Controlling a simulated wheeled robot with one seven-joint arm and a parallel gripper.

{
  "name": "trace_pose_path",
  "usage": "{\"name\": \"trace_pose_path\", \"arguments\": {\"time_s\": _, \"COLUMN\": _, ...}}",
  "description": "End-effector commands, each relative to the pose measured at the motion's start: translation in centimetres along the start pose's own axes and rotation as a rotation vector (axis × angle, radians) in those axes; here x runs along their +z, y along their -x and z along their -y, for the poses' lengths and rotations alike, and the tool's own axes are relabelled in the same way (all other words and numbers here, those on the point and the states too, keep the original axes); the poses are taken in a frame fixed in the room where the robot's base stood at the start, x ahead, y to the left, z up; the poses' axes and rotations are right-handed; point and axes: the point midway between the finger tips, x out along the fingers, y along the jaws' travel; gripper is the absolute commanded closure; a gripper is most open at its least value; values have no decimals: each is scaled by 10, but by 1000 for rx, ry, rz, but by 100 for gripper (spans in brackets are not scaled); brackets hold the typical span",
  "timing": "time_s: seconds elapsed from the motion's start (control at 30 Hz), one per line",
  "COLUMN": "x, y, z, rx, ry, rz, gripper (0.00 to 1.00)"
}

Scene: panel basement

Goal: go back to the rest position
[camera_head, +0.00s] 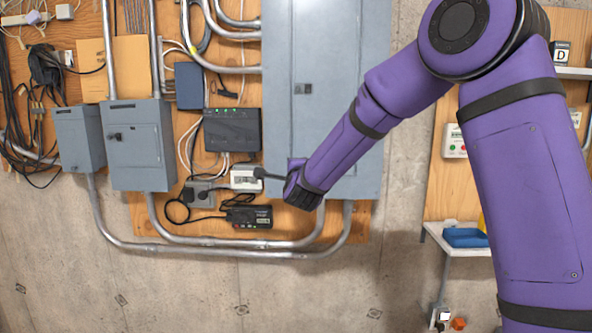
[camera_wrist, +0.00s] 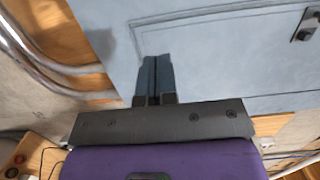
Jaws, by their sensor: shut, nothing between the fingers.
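My gripper (camera_wrist: 155,75) is shut and empty in the wrist view, its two dark fingers side by side in front of the large grey electrical panel (camera_wrist: 220,60). In the head view my purple arm reaches from the upper right down to the lower part of that panel (camera_head: 330,60). The gripper end (camera_head: 301,190) is near the panel's lower left corner there, and its fingertips are hard to make out. I cannot tell whether the fingers touch the panel.
Two smaller grey boxes (camera_head: 138,145) and metal conduits (camera_head: 230,250) line the wall at left. A black router (camera_head: 232,130), a white socket box (camera_head: 246,178) and a black adapter (camera_head: 249,216) sit left of my gripper. A shelf with a blue tray (camera_head: 465,238) is at right.

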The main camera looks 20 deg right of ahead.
Motion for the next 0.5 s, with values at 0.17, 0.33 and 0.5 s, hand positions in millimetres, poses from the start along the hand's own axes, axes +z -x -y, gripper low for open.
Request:
{"name": "trace_pose_path", "arguments": {"time_s": 0.17, "x": 5, "y": 29, "z": 0, "rx": 0, "ry": 1, "rz": 2, "gripper": 100}}
{"name": "trace_pose_path", "arguments": {"time_s": 0.33, "x": 7, "y": 50, "z": 0, "rx": 0, "ry": 1, "rz": 1, "gripper": 100}}
{"name": "trace_pose_path", "arguments": {"time_s": 0.5, "x": 8, "y": 60, "z": 2, "rx": 3, "ry": 10, "rz": 6, "gripper": 100}}
